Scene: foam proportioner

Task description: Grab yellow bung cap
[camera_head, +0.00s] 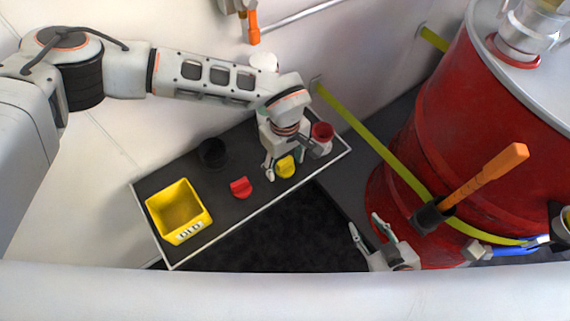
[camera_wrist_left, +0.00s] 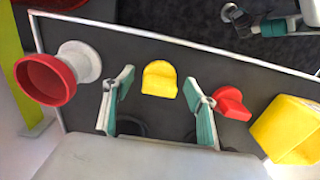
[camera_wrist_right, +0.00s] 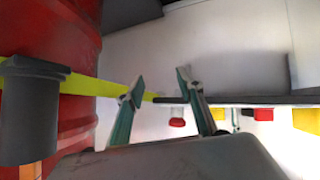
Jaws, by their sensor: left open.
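The yellow bung cap (camera_head: 285,167) lies on the dark shelf (camera_head: 225,208), just in front of my left gripper (camera_head: 282,172). In the left wrist view the yellow bung cap (camera_wrist_left: 160,79) sits between the spread fingers of my left gripper (camera_wrist_left: 160,82), slightly beyond their tips. The left gripper is open and empty. A red bung cap (camera_head: 241,187) lies to the left on the shelf. My right gripper (camera_head: 366,228) is open and empty, near the red drum and apart from the shelf. It also shows in the right wrist view (camera_wrist_right: 157,85).
A yellow bin (camera_head: 179,211) stands at the shelf's left end and a black cup (camera_head: 213,153) behind. A red-and-white funnel-like part (camera_head: 322,133) stands at the right end. The red drum (camera_head: 450,125), with a yellow strap (camera_head: 372,146) and an orange-handled tool (camera_head: 485,180), fills the right.

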